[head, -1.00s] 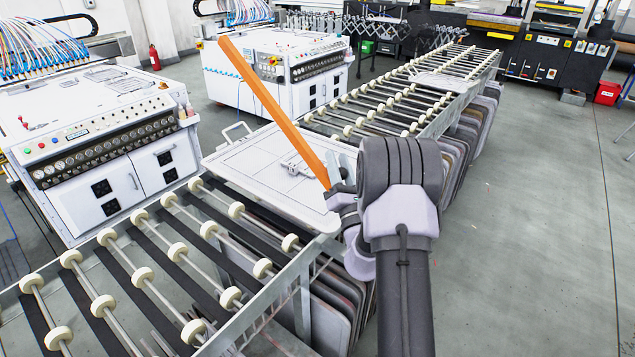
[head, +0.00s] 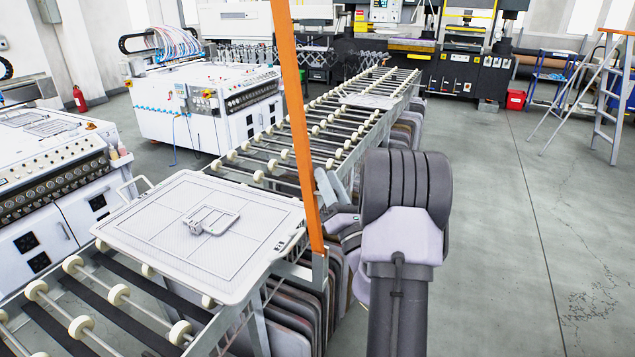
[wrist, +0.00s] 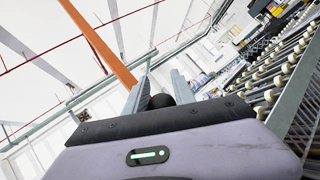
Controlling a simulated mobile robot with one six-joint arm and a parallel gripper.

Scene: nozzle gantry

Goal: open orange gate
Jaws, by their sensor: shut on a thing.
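The orange gate bar (head: 298,120) stands almost upright at the near edge of the roller conveyor, its top running out of the head view. It also crosses the upper left of the wrist view (wrist: 98,44). My gripper (head: 331,190) is at the lower part of the bar, partly hidden by my arm. In the wrist view, the two fingers of my gripper (wrist: 160,86) are on either side of a dark round knob (wrist: 160,101). How the knob joins the bar is hidden.
A flat white tray (head: 140,232) with a small handled piece lies on the conveyor rollers (head: 118,294) beside the bar. White machines (head: 190,112) stand to the left. A stepladder (head: 600,95) stands at the back right.

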